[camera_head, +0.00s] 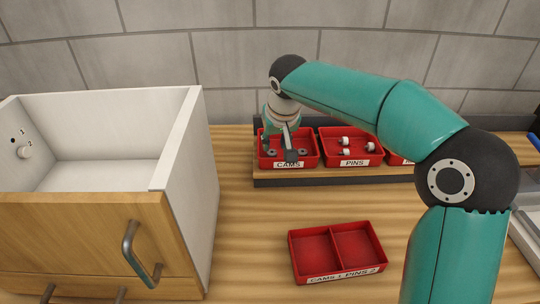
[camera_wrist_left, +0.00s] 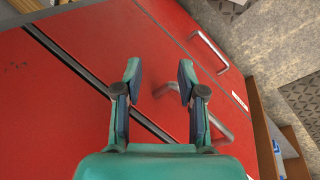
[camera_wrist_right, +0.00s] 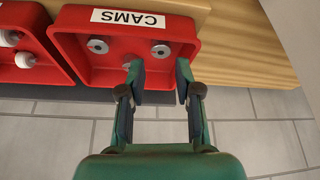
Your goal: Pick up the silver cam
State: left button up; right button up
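The red bin labelled CAMS (camera_head: 288,166) stands on the raised wooden shelf at the back. Small round grey-silver cams lie in it, one at the left (camera_head: 272,152) and one at the right (camera_head: 303,152). The right wrist view shows a cam near the label (camera_wrist_right: 98,46), another at the right (camera_wrist_right: 160,50), and a third partly hidden behind a fingertip. My right gripper (camera_wrist_right: 159,68) is open and empty, pointing down over the bin; it also shows in the head view (camera_head: 285,152). My left gripper (camera_wrist_left: 159,72) is open and empty before a red cabinet front, outside the head view.
A PINS bin (camera_head: 352,162) with white pins stands right of the cams. An empty two-part red tray (camera_head: 293,262) lies on the wooden table in front. A white box with a wooden drawer front (camera_head: 80,240) fills the left. The tile wall is close behind.

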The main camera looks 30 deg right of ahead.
aim_at(272, 153)
jog(key=shift+p+x, duration=0.3)
jog(key=shift+x, duration=2.45)
jog(key=shift+a, duration=0.1)
jog(key=c, duration=0.5)
